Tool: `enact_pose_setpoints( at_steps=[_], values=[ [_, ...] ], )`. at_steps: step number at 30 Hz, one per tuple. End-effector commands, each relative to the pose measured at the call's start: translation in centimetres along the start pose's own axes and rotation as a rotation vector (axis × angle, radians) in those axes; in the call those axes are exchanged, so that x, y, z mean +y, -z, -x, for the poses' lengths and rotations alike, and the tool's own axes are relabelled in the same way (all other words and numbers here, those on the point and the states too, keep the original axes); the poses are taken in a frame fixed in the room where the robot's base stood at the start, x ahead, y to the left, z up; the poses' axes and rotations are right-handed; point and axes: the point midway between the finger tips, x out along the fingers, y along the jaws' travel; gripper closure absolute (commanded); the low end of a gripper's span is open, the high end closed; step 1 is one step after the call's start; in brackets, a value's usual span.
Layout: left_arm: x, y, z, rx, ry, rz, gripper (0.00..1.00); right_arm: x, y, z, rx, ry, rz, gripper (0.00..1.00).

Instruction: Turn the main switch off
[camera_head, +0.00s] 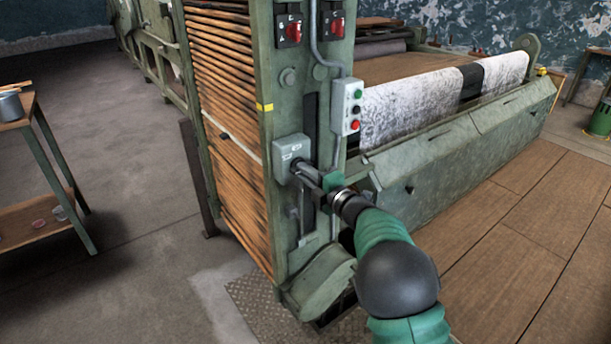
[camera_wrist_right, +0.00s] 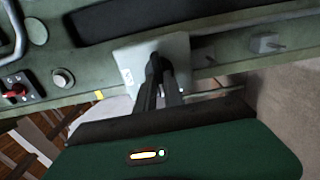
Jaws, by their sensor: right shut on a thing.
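The main switch looks to be the pale grey-green box (camera_head: 291,152) on the green machine post in the head view. It also shows in the right wrist view as a pale plate (camera_wrist_right: 178,48). My right gripper (camera_head: 303,171) reaches in from the lower right and its fingertips are at the front of this box. In the right wrist view its two dark fingers (camera_wrist_right: 157,65) are close together over the plate, shut on what appears to be the switch handle. The fingers hide the handle, so its position cannot be told. My left gripper is not in view.
Above is a push-button box (camera_head: 353,107) with green, black and red buttons. Two red rotary switches (camera_head: 290,31) sit higher on the post. A conduit runs down beside them. The machine's sloped green front (camera_head: 450,145) lies to the right. A small table (camera_head: 30,225) stands at left.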

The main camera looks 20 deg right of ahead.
Motion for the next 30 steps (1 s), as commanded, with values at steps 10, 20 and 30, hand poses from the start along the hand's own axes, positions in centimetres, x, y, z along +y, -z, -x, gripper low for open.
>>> enact_pose_setpoints(
  at_steps=[10,20,30],
  values=[
    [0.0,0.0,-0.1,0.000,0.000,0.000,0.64,-0.9,0.4,0.0,0.008,0.016,0.003,1.00],
    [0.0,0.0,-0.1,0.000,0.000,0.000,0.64,-0.5,0.2,0.0,0.005,0.009,0.003,0.66],
    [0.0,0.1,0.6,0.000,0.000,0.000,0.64,-0.1,0.0,2.5,0.000,0.007,0.001,0.66]
  ],
)
